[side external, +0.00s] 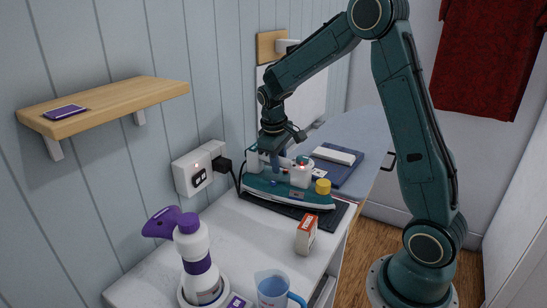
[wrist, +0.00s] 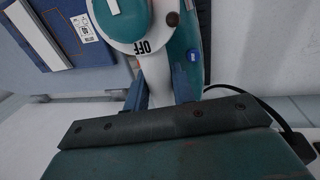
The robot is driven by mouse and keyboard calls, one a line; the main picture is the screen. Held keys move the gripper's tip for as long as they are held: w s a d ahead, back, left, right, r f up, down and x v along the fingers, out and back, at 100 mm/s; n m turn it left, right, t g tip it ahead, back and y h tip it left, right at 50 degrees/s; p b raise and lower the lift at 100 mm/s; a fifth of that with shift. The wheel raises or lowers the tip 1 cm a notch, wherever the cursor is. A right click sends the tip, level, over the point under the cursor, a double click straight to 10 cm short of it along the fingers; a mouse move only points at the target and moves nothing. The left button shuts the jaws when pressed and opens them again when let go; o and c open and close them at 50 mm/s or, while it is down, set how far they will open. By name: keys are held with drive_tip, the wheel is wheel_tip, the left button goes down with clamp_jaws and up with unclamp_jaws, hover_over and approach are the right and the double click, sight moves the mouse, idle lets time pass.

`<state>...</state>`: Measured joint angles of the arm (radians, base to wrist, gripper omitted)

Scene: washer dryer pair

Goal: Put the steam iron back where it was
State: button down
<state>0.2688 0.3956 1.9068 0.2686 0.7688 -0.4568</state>
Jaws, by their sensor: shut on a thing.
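The steam iron (side external: 285,193), teal and white, is at the wall-side counter with its nose toward the right of the side view. It lies level at a dark mat (side external: 341,215); I cannot tell whether it touches the mat. My gripper (side external: 283,160) comes down from above and is shut on the iron's handle. In the wrist view, the iron (wrist: 188,55) shows close up, with a white dial marked OFF. The gripper's jaws (wrist: 165,95) close around a pale part of the handle, partly hidden by the dark bar of my gripper. A black cord runs behind the iron.
A wall socket (side external: 198,168) with a black plug is behind the iron. A yellow-capped item (side external: 322,187) and a small box (side external: 306,233) stand close by. A purple-white bottle (side external: 193,250) and a jug (side external: 273,289) are in front. A blue folded item (side external: 340,165) lies right.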

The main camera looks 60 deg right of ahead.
drive_tip(key=shift+f, duration=0.25)
drive_tip(key=c, duration=1.2)
unclamp_jaws()
drive_tip(key=shift+o, duration=0.2)
wheel_tip(320, 180, up, 12)
drive_tip(key=a, duration=0.2)
drive_tip(key=shift+a, duration=0.15)
